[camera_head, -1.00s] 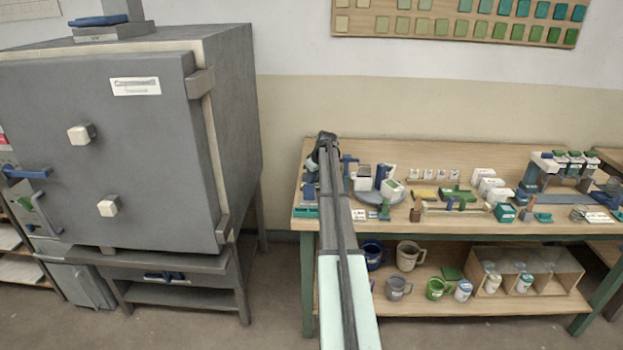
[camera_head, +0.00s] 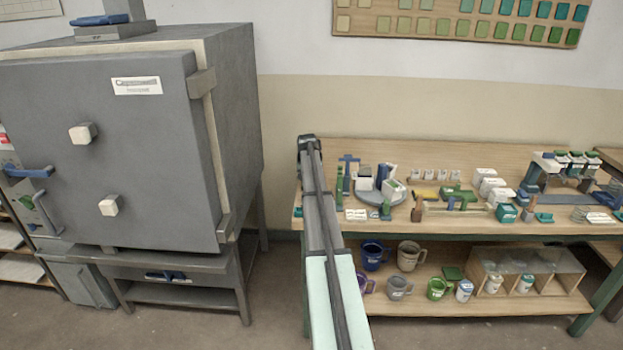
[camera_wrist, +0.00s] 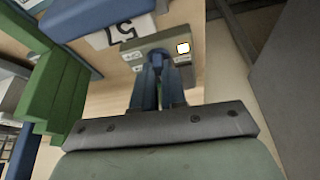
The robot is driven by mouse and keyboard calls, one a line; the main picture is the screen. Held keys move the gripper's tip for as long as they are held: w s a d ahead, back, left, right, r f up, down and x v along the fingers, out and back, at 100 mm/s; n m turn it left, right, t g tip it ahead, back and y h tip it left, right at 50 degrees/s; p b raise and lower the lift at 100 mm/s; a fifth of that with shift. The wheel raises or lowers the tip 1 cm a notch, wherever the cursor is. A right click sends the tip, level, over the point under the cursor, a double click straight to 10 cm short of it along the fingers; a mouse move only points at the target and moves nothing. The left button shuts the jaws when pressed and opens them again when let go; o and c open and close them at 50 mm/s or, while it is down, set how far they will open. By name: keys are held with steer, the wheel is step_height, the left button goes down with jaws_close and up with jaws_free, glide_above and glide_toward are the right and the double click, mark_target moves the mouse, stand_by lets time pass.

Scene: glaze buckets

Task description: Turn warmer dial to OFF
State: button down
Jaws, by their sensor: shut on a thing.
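The warmer (camera_wrist: 130,45) shows in the wrist view as a grey box with small white labels and a bright white square (camera_wrist: 183,48) on its face. My gripper (camera_wrist: 158,62) reaches onto this face with its blue fingers close together. It is shut on the warmer's dial (camera_wrist: 157,54), a small blue part mostly hidden between the fingertips. I cannot read the labels or tell where the dial points. In the head view my arm covers the left end of the bench, so the gripper and the warmer are hidden there.
In the head view the wooden bench (camera_head: 400,150) holds a round turntable (camera_head: 400,212) right of my arm. A grey kiln (camera_head: 150,130) stands left.

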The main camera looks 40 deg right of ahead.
steer(key=m+g, duration=0.1)
steer(key=m, duration=0.1)
steer(key=m+g+h, duration=0.1)
steer(key=m, duration=0.2)
steer(key=shift+w+m, duration=0.2)
steer(key=shift+m, duration=0.1)
steer(key=m+g, duration=0.2)
steer(key=m, duration=0.3)
steer(key=shift+w, duration=0.15)
steer(key=m+g, duration=0.1)
steer(key=m, duration=0.2)
steer(key=m+y, duration=0.1)
steer(key=m, duration=0.1)
steer(key=shift+w+m+g, duration=0.15)
steer(key=shift+m+g, duration=0.25)
steer(key=m+y, duration=0.1)
steer(key=m, duration=0.1)
steer(key=m+g+y, duration=0.1)
steer(key=m, duration=0.2)
steer(key=shift+d, duration=0.1)
steer(key=c, duration=1.2)
jaws_free()
steer(key=v, duration=1.3)
steer(key=shift+w+r, duration=0.25)
steer(key=shift+r, duration=0.1)
